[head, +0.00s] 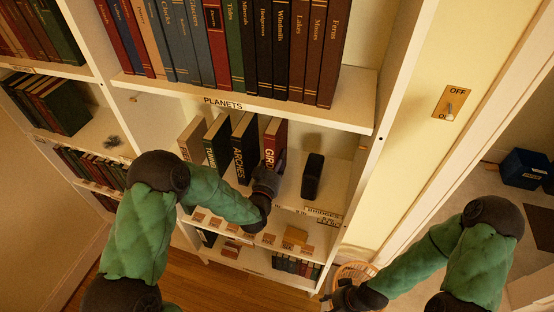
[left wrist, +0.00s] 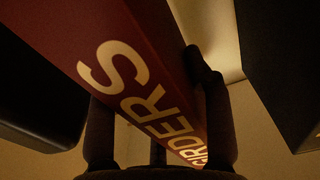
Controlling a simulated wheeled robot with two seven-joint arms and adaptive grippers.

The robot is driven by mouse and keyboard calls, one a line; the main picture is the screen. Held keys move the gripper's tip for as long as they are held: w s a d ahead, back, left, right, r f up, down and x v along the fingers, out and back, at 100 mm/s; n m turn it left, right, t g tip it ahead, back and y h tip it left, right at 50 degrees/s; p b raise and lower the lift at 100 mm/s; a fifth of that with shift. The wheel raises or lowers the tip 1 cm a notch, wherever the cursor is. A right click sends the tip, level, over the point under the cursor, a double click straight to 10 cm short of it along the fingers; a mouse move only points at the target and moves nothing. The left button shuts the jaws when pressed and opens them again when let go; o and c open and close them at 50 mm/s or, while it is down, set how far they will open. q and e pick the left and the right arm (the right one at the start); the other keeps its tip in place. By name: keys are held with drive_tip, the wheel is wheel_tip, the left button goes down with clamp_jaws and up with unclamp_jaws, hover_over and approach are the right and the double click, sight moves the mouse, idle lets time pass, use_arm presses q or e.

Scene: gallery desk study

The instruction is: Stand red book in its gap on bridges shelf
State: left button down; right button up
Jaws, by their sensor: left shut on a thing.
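The red book (head: 273,140) has GIRD showing on its spine in the head view. It is upright on the bridges shelf (head: 340,178), between the black ARCHES book (head: 244,148) and a black upright block (head: 312,176). My left gripper (head: 268,178) is shut on its spine side and hides the lower part. In the left wrist view the red book (left wrist: 150,75), lettered GIRDERS, lies between the two fingers (left wrist: 160,130), with dark shapes apart on both sides. Whether its base touches the shelf is hidden. My right gripper (head: 345,297) is low at the bottom edge, its fingers unclear.
A green book (head: 217,143) and a tan book (head: 191,138) stand left of ARCHES. The full PLANETS shelf (head: 240,103) is close above. The bookcase's right upright (head: 372,165) bounds the shelf. A wicker basket (head: 355,272) stands on the floor by my right gripper.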

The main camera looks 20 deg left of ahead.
use_arm(q)
drive_tip(key=shift+r, duration=0.15)
drive_tip(key=c, duration=0.5)
unclamp_jaws()
drive_tip(key=shift+c, duration=0.2)
drive_tip(key=shift+s, duration=0.1)
